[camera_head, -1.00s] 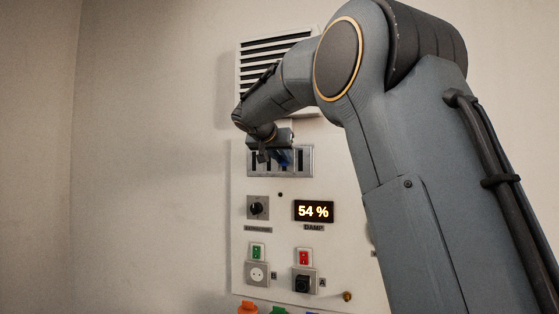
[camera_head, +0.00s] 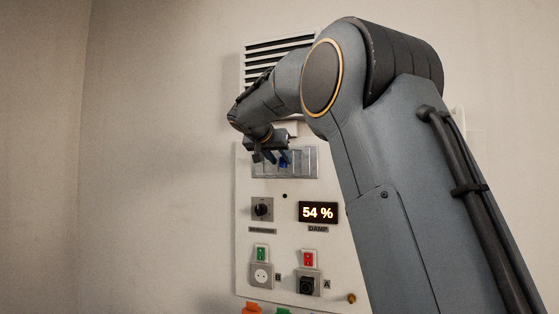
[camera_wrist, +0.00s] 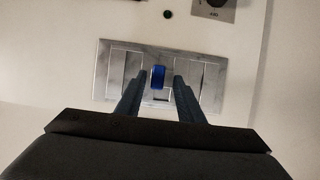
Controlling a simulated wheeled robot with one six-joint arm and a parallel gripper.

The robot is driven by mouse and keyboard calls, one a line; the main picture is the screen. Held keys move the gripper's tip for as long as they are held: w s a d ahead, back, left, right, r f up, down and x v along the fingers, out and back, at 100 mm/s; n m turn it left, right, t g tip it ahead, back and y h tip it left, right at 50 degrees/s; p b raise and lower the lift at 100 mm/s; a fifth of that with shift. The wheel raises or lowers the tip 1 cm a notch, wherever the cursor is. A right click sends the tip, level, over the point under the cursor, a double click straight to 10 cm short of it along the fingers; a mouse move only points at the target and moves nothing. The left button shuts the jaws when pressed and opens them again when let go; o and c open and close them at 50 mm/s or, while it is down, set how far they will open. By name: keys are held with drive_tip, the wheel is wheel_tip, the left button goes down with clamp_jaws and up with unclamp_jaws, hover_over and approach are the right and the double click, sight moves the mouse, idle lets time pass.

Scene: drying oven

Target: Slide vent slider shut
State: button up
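The vent slider is a metal plate (camera_head: 305,164) with upright slots on the wall panel. In the wrist view the plate (camera_wrist: 104,72) appears upside down, its slots mostly filled with light grey and only narrow dark strips. A blue knob (camera_head: 284,162) stands out from it; in the wrist view the knob (camera_wrist: 158,77) is near the plate's middle. My gripper (camera_wrist: 158,79) is open, with one finger on each side of the knob and visible gaps at both sides. In the head view my gripper (camera_head: 272,157) is in front of the plate and partly hides it.
A louvred grille (camera_head: 262,58) is above, partly behind my arm. Below the plate are a black dial (camera_head: 262,208), a display (camera_head: 318,212) reading 54 %, green and red switches (camera_head: 308,259) and sockets (camera_head: 261,276). The wall at left is clear.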

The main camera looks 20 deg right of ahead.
drive_tip(key=b+v, duration=0.2)
drive_tip(key=v, duration=0.5)
drive_tip(key=shift+s+b, duration=0.2)
drive_tip(key=shift+b, duration=0.15)
drive_tip(key=shift+a, duration=0.15)
drive_tip(key=s+a+f+n+g+y, duration=0.1)
drive_tip(key=s+f+n+g+y, duration=0.15)
drive_tip(key=f, duration=0.95)
drive_tip(key=s+a+f+n+g+y, duration=0.15)
drive_tip(key=s+f, duration=0.25)
drive_tip(key=f, duration=0.7)
drive_tip(key=s+a+f+n+g+y, duration=0.1)
drive_tip(key=s+f+n, duration=0.15)
drive_tip(key=f, duration=0.95)
drive_tip(key=s+a+f+n+g+y, duration=0.1)
drive_tip(key=s+a+f+g+y, duration=0.1)
drive_tip(key=s+f, duration=0.9)
drive_tip(key=s+a+f+g+y, duration=0.1)
drive_tip(key=s+a+f+g, duration=0.1)
drive_tip(key=s+f, duration=1)
drive_tip(key=s, duration=0.5)
drive_tip(key=shift+a+n+g+y, duration=0.3)
drive_tip(key=shift+n+y, duration=0.05)
drive_tip(key=shift+y, duration=0.05)
drive_tip(key=shift+f, duration=0.1)
